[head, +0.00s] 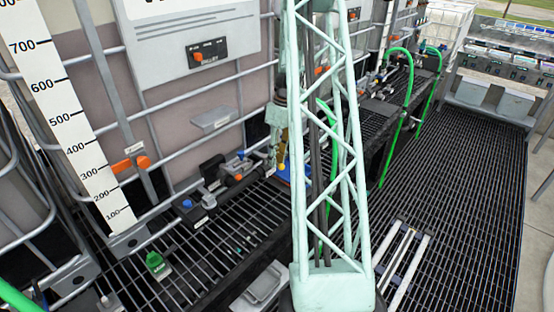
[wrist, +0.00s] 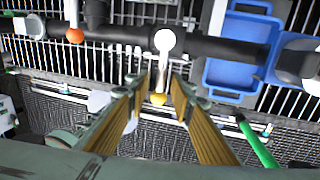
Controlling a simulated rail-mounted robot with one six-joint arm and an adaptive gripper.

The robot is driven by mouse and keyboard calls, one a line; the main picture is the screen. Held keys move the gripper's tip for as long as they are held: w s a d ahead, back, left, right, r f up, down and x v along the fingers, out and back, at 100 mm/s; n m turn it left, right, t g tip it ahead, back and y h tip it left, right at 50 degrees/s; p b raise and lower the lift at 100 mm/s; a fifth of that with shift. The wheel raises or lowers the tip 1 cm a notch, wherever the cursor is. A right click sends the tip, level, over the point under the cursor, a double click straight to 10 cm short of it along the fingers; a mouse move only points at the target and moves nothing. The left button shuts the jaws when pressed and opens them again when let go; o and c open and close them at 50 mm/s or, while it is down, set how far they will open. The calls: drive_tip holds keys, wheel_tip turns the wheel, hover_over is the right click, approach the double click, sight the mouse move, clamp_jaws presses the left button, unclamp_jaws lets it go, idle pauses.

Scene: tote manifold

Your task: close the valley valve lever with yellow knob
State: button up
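In the wrist view, a valve lever with a yellow knob (wrist: 158,99) extends from the dark pipe toward me. Its metal shaft (wrist: 163,70) runs from a white round part at the pipe. My gripper (wrist: 157,90) is open, with its two gold-padded fingers on either side of the lever near the knob. A gap seems to show on both sides of the knob; contact cannot be told. In the head view, the yellow knob (head: 282,167) is a small spot beside my gripper (head: 275,158), which is partly hidden by my lattice arm.
The dark pipe (wrist: 215,48) crosses the wrist view. An orange knob (wrist: 75,36) is on its left, a blue tray (wrist: 214,72) on the right. A green hose (wrist: 258,145) lies lower right.

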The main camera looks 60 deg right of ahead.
drive_tip(key=shift+r, duration=0.15)
wheel_tip(320, 180, up, 12)
drive_tip(key=d, duration=0.2)
drive_tip(key=shift+s+d+f, duration=0.15)
drive_tip(key=shift+s+f, duration=0.05)
drive_tip(key=shift+f, duration=0.05)
idle(0.4)
idle(0.6)
